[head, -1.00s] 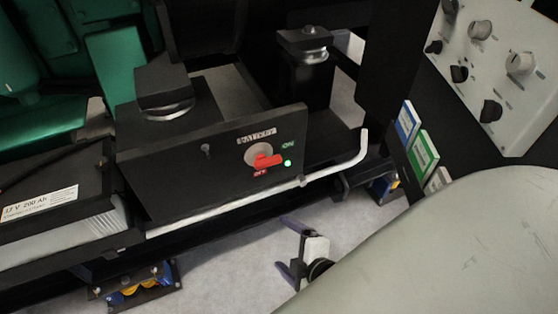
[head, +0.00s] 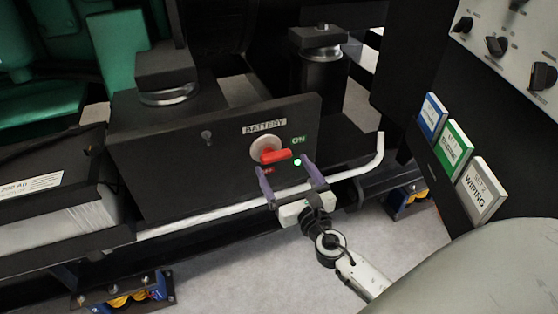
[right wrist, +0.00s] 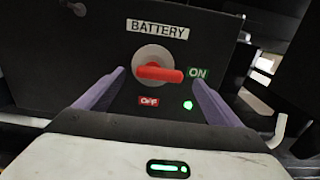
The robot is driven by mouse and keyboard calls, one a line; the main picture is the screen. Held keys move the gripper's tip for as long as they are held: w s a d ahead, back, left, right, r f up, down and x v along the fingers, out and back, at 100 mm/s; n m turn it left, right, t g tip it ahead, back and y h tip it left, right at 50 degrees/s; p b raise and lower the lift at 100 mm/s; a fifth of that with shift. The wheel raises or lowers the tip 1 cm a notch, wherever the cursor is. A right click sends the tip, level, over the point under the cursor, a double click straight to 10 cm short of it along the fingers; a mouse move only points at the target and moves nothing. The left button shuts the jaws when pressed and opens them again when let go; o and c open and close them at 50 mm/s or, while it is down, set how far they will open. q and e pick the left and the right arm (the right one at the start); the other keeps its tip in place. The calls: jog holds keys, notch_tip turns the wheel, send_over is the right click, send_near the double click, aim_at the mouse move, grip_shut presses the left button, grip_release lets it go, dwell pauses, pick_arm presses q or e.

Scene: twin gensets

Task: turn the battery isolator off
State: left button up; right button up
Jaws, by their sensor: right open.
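The battery isolator is a red handle (head: 274,155) on a round grey disc (head: 258,147), set in a black panel (head: 180,165) under a BATTERY label. The handle lies roughly level, its tip toward the green ON label (head: 299,140); it also shows in the right wrist view (right wrist: 160,73). The red OFF label (right wrist: 148,100) is below it. A small green light (head: 297,162) is lit. My right gripper (head: 285,165) is open, its purple fingers spread at the handle's lower left and right. It holds nothing; contact with the panel cannot be told. My left gripper is not in view.
A white bent rail (head: 220,216) runs below the panel and turns up at its right. A battery (head: 60,210) stands at the left. A white knob panel (head: 515,45) and coloured booklets (head: 456,148) are at the right. Grey floor lies below.

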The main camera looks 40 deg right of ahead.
aim_at(278, 159)
jog(key=x, duration=0.2)
jog(key=shift+w, duration=0.4)
jog(key=shift+w+d, duration=0.2)
jog(key=shift+w, duration=0.4)
jog(key=c, duration=1)
jog(key=shift+c, duration=0.2)
